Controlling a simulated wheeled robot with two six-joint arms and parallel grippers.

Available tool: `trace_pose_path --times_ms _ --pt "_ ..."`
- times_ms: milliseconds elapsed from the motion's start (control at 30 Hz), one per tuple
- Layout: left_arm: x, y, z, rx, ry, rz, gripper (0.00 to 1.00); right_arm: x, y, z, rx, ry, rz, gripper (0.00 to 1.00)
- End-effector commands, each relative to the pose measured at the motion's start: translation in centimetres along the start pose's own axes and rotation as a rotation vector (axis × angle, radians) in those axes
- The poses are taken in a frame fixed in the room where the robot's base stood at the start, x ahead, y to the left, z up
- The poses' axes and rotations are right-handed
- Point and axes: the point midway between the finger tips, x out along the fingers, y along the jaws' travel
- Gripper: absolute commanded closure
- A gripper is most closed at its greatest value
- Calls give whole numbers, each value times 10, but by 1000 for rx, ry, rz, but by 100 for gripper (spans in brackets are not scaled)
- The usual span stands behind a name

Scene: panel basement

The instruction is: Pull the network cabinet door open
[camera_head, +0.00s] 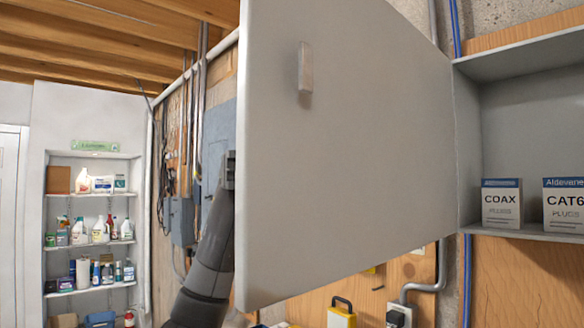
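The network cabinet door (350,150) is a large light grey panel. It stands swung wide open, hinged at its right side on the cabinet (520,56). A small pale handle (304,68) shows on its upper left face. My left arm rises from the bottom, and my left gripper (230,170) is at the door's free left edge, well below and left of the handle. The fingertips are cut off by the door edge, so I cannot tell whether they touch it or are open or shut. My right gripper is not in view.
Inside the cabinet stand a COAX box (502,203) and a CAT6 box (564,205). Shelves of bottles (93,240) stand far left. A grey electrical panel (218,135) is on the wall behind. A yellow case (341,316) and a conduit box (401,313) sit below the door.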

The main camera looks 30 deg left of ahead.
Motion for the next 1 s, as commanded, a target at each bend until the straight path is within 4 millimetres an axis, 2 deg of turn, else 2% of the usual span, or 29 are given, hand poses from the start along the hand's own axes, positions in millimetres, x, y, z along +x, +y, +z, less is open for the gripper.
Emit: trace_pose_path --times_ms 400,433,600,867,1000 --pt "-1 1 0 -2 -1 6 100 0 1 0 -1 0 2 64" --pt "-1 1 0 -2 -1 6 90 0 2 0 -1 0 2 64" --pt "-1 1 0 -2 -1 5 70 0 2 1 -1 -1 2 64" --pt "-1 1 0 -1 0 4 70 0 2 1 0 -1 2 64" --pt "-7 1 -1 -2 0 4 70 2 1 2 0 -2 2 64"
